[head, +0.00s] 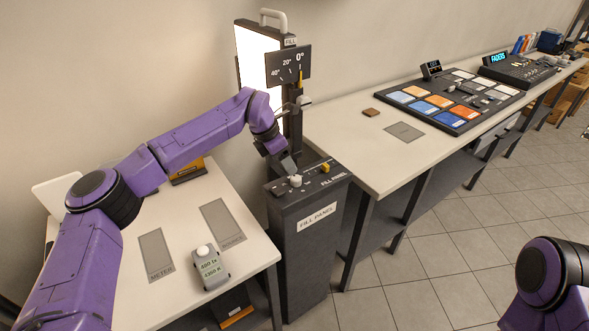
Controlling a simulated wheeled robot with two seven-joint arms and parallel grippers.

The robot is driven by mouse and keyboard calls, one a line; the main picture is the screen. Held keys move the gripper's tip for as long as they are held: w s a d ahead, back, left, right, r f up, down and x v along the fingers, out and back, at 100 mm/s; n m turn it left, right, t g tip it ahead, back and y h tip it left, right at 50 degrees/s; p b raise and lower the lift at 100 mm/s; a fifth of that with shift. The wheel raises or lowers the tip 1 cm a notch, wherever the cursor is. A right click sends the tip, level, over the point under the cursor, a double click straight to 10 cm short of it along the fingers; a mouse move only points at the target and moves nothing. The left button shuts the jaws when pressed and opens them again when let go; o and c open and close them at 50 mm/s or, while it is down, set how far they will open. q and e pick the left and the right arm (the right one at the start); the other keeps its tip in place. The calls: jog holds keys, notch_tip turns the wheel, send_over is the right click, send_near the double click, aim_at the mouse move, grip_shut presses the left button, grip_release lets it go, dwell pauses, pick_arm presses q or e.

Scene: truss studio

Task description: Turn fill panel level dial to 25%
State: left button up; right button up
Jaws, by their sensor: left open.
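The fill panel (309,226) is a dark pedestal between two tables, with its name on a white label. On its top are a white knob (295,181) and a yellow-marked knob (325,168); the dial markings are too small to read. My left gripper (288,166) is just above the white knob, pointing down at it. Its jaws are open, but they are small here and I cannot tell whether they surround the knob or touch it. My right arm shows at the lower right; its gripper is out of view.
The lit fill light (257,60) and its angle plate (288,66) stand behind the panel. A meter (210,268) sits on the left table (190,225). The right table (345,140) carries a pad board (457,101) and a fader console (517,70). Floor at right is clear.

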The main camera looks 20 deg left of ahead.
aim_at(295, 178)
pick_arm(q)
jog(key=f, duration=0.1)
jog(key=d+f+p, duration=0.1)
jog(key=shift+d+f, duration=0.3)
jog(key=shift+f, duration=0.05)
jog(key=x, duration=0.2)
jog(key=w+p+x, duration=0.1)
jog(key=x, duration=0.1)
jog(key=shift+a, duration=0.2)
jog(key=shift+s+a+r, duration=0.1)
jog(key=shift+s, duration=0.25)
jog(key=c, duration=1)
pick_arm(e)
jog(key=shift+s+r, duration=0.2)
jog(key=shift+r, duration=0.45)
jog(key=shift+s+r, duration=0.15)
jog(key=shift+r, duration=0.45)
jog(key=shift+f, duration=0.1)
